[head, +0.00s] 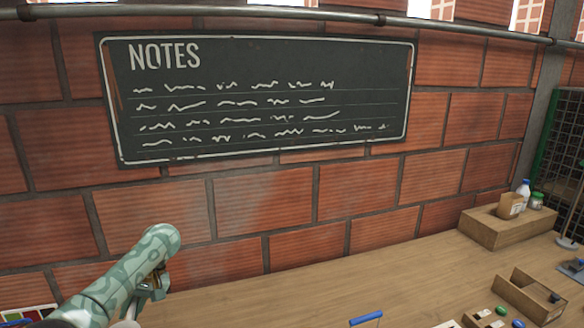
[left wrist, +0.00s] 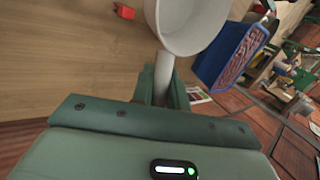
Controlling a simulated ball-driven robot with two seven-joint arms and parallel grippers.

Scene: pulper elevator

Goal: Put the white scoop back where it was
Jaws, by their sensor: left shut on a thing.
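The white scoop (left wrist: 190,22) shows in the left wrist view, with its round cup at the top edge and its handle running down between the fingers. My left gripper (left wrist: 163,88) is shut on this handle. In the head view my left gripper (head: 152,286) is at the lower left, over the wooden table (head: 260,307); the scoop cannot be made out clearly there. My right gripper is in neither view.
A wooden block (head: 508,230) at the right bears a small box, a bottle and a jar. An open wooden tray (head: 520,300) stands nearer. A blue container (left wrist: 230,55) and a small red object (left wrist: 124,11) show in the left wrist view.

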